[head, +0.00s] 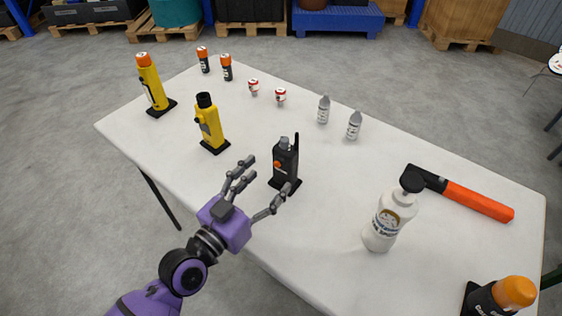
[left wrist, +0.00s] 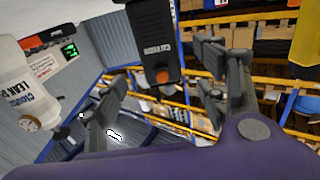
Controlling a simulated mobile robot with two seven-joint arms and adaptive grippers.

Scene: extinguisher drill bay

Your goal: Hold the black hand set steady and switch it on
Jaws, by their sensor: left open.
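The black hand set (head: 286,167) stands upright on a small black base on the white table. It has a grey knob on top, a thin aerial and an orange button on its side. In the left wrist view the hand set (left wrist: 150,35) appears upside down, with the orange part low on it. My left gripper (head: 268,178) is open beside the hand set, on its near left side, with its fingers spread towards it. In the left wrist view the fingers (left wrist: 165,70) lie on either side of the hand set; I cannot tell whether any touches. My right gripper is out of view.
A white bottle (head: 388,220) and an orange-handled tool (head: 465,195) are to the right. Small bottles (head: 354,125) stand behind. Table around the hand set is clear.

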